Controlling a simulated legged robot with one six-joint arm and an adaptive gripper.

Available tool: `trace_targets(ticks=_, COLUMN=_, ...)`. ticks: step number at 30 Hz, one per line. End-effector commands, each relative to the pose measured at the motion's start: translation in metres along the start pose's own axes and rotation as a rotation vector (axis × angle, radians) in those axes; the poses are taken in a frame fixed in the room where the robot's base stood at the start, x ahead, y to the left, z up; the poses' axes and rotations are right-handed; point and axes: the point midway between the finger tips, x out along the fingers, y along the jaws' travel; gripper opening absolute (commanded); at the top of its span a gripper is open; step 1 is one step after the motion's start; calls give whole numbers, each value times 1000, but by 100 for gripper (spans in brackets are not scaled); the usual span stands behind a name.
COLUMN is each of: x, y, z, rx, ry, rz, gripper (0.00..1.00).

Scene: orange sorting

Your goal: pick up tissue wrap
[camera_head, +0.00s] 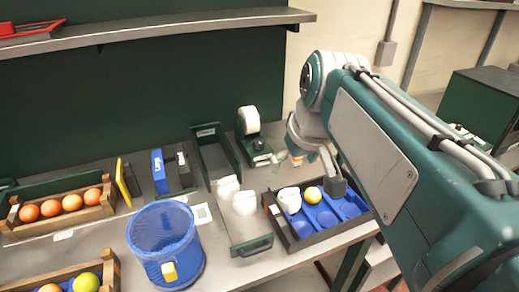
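White bundles that look like tissue wraps (243,203) stand in a narrow dark green holder at the middle of the bench. Another white wrap (289,200) sits in the left back part of a dark tray (296,244) with blue round pockets.
A blue mesh bin (164,240) stands left of the holder. Wooden crates of oranges (72,202) lie at the left. A tape dispenser (250,135) and a blue box (160,172) stand behind. A metal shelf (150,30) overhangs the back.

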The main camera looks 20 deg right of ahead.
Motion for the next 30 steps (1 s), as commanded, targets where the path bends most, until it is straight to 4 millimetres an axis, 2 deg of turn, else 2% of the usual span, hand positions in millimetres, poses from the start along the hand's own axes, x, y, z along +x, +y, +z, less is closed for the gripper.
trace_targets(ticks=4, x=20, y=-1, z=-21, rx=-1, ry=-56, rz=-13, gripper=100)
trace_targets(ticks=8, x=49, y=-4, z=-47, rx=0, ry=-128, rz=-21, gripper=100)
trace_targets(ticks=18, x=141, y=-27, z=-100, rx=-8, ry=-310, rz=-17, gripper=100)
trace_targets(ticks=21, x=165, y=-35, z=-109, rx=-10, ry=-351, rz=-11, gripper=100)
trace_targets(ticks=24, x=181, y=-40, z=-114, rx=-11, ry=-376, rz=-4, gripper=100)
trace_targets(ticks=30, x=198, y=-43, z=-111, rx=-11, ry=-389, rz=-1, gripper=100)
